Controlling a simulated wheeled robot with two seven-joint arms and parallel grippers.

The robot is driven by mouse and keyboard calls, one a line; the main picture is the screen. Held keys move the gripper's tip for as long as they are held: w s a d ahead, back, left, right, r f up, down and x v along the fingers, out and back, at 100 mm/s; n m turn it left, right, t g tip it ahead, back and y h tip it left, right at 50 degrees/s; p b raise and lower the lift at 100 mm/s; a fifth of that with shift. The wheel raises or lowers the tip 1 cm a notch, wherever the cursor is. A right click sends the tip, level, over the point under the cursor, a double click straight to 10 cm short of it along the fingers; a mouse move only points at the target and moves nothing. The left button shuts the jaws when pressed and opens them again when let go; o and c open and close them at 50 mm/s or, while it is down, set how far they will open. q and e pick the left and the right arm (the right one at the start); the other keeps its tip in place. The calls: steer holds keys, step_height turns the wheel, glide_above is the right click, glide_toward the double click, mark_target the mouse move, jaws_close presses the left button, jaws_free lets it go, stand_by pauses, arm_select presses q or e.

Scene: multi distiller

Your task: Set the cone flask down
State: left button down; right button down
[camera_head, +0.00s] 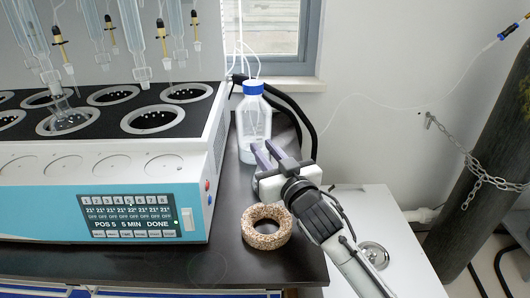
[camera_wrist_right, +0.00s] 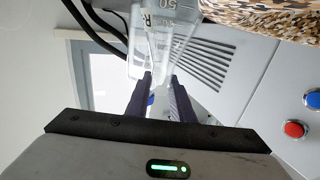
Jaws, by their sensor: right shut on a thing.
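My right gripper (camera_head: 265,156) is over the dark bench, between the distiller and the bench's right end, in front of the white bottle. In the right wrist view its two dark fingers (camera_wrist_right: 161,98) are shut on the clear cone flask (camera_wrist_right: 158,32), which has printed volume marks. In the head view the held flask cannot be made out clearly. A cork ring (camera_head: 267,227) lies flat on the bench below and nearer than the gripper; its speckled edge also shows in the right wrist view (camera_wrist_right: 265,16). My left gripper is not in view.
The distiller (camera_head: 118,205) fills the left, with several heating wells and a clear glass vessel (camera_head: 67,115) at one well. A white bottle with a blue cap (camera_head: 253,124) stands behind the gripper. A gas cylinder (camera_head: 490,150) and chain are at right. Bench front is clear.

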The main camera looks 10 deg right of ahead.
steer(key=c, duration=1.5)
jaws_free()
steer(key=shift+f, duration=0.1)
steer(key=shift+c, duration=0.2)
steer(key=s, duration=0.4)
steer(key=s+d, duration=0.1)
steer(key=s, duration=0.3)
steer(key=s+d, duration=0.1)
steer(key=s, duration=0.2)
steer(key=shift+s+d, duration=0.15)
steer(key=shift+s, duration=0.25)
